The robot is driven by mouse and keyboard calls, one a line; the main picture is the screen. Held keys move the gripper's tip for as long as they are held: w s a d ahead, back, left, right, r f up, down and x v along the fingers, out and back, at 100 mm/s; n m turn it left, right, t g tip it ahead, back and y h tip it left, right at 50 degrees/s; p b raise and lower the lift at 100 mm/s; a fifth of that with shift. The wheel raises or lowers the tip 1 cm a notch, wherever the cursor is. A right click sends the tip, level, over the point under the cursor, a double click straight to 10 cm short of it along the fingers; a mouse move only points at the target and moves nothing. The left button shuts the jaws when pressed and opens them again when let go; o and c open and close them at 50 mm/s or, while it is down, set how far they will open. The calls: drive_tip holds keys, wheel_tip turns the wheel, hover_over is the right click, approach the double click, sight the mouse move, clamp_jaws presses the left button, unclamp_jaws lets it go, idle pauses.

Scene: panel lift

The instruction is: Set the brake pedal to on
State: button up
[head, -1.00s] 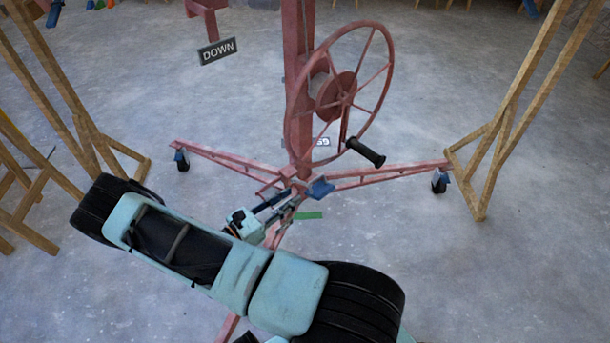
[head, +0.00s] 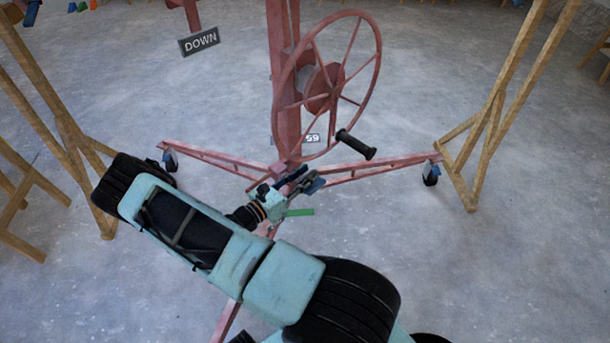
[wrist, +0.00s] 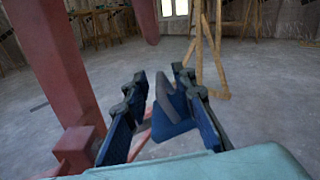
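The blue brake pedal (head: 313,186) sits low at the foot of the red lift's mast (head: 287,100). In the wrist view the pedal (wrist: 174,108) shows between my fingers, nearer the right one, as a blue plate with a raised part. My gripper (head: 294,181) is just left of the pedal in the head view. In the wrist view my gripper (wrist: 158,92) has its two dark blue fingers apart. I cannot tell whether a finger touches the pedal. A green strip (head: 300,212) shows just below the pedal.
A red handwheel (head: 325,92) with a black handle (head: 356,145) hangs above the gripper. Red legs on casters (head: 431,172) spread to both sides. A DOWN sign (head: 199,41) is at upper left. Wooden stands (head: 486,125) flank the lift. The floor between is clear.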

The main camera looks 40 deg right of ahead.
clamp_jaws()
drive_tip(key=shift+f, duration=0.1)
idle(0.3)
